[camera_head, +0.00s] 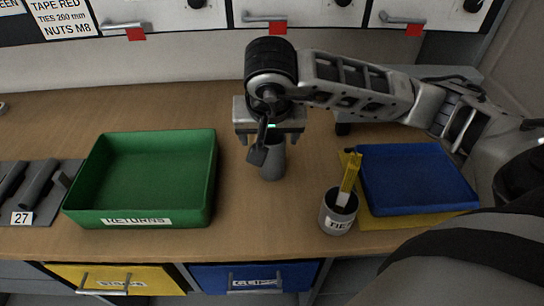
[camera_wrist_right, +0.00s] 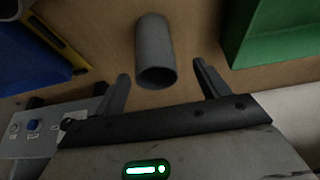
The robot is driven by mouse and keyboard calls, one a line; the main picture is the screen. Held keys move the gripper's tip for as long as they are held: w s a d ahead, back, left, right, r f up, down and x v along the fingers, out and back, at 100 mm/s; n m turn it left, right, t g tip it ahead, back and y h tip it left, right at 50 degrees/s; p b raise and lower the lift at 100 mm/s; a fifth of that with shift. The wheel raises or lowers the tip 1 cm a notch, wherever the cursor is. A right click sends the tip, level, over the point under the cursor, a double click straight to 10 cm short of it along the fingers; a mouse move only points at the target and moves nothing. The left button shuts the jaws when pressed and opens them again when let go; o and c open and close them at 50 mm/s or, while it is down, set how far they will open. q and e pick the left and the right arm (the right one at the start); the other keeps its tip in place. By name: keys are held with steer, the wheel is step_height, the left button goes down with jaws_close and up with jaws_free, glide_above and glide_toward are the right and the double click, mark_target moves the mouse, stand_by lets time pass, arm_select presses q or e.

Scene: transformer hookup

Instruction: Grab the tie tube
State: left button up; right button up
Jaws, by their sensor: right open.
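A plain grey tube (camera_head: 271,163) stands on the wooden table directly below my right gripper (camera_head: 269,142). In the right wrist view the tube (camera_wrist_right: 155,50) shows its open end towards the camera. My right gripper (camera_wrist_right: 160,72) is open and empty there, with one finger to each side of the tube's near end; I see no contact. My left gripper is not in view.
A green bin (camera_head: 140,220) labelled "RETURNS" is left of the tube. Dark parts (camera_head: 38,185) by a "27" tag are at far left. Bare table lies between bin and tube.

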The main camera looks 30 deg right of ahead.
mark_target(273, 169)
steer(key=x, duration=0.3)
steer(key=p+x, duration=0.1)
steer(key=x, duration=0.1)
steer(key=shift+s+d+f, duration=0.2)
steer(key=shift+d+f, duration=0.15)
steer(key=shift+w+f, duration=0.2)
steer(key=shift+f, duration=0.3)
steer(key=c, duration=1)
